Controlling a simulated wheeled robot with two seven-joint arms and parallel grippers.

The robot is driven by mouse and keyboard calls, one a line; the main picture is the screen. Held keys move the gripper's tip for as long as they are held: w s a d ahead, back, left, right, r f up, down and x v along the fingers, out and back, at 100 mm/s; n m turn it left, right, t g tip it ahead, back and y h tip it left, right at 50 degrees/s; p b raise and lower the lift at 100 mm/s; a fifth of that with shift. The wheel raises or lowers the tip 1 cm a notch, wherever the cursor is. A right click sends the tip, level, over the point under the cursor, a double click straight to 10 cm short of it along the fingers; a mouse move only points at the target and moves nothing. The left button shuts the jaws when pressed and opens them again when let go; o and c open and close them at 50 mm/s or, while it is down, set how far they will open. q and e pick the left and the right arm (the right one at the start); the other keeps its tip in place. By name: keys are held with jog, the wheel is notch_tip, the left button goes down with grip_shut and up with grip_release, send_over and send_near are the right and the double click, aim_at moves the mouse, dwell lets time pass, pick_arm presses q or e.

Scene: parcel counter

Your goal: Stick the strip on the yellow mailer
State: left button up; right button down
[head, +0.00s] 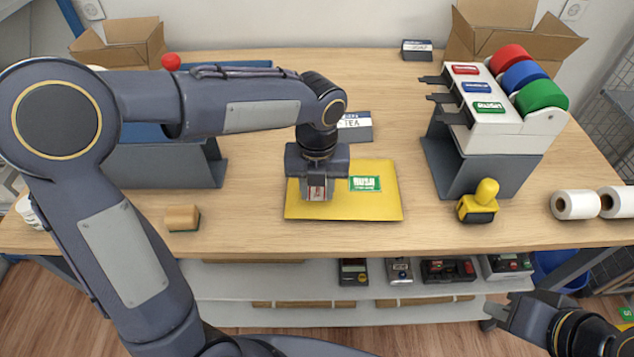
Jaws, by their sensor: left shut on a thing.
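The yellow mailer (385,207) lies flat on the counter, in front of the middle. A green RUSH label (365,184) lies on its upper middle. My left gripper (317,195) points down over the left part of the mailer. It is shut on a small red-and-white strip (317,187), which is mostly hidden by the fingers. I cannot tell whether the strip touches the mailer. The strip dispenser (500,127) with red, blue and green rolls stands at the right. My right gripper (505,312) is low at the right, in front of the counter; its opening is unclear.
A yellow-handled stamp (478,203) stands right of the mailer, and a wooden-topped block (182,218) left of it. A TEA box (355,126) is behind the mailer. White rolls (576,205) lie at the right edge. The counter (270,235) is clear around the mailer's front.

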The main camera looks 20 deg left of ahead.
pick_arm(q)
jog(key=shift+f, duration=0.15)
jog(key=o, duration=0.7)
jog(key=shift+r+p, duration=2.65)
jog(key=shift+r, duration=0.1)
notch_tip(320, 180, up, 8)
jog(key=p, duration=0.7)
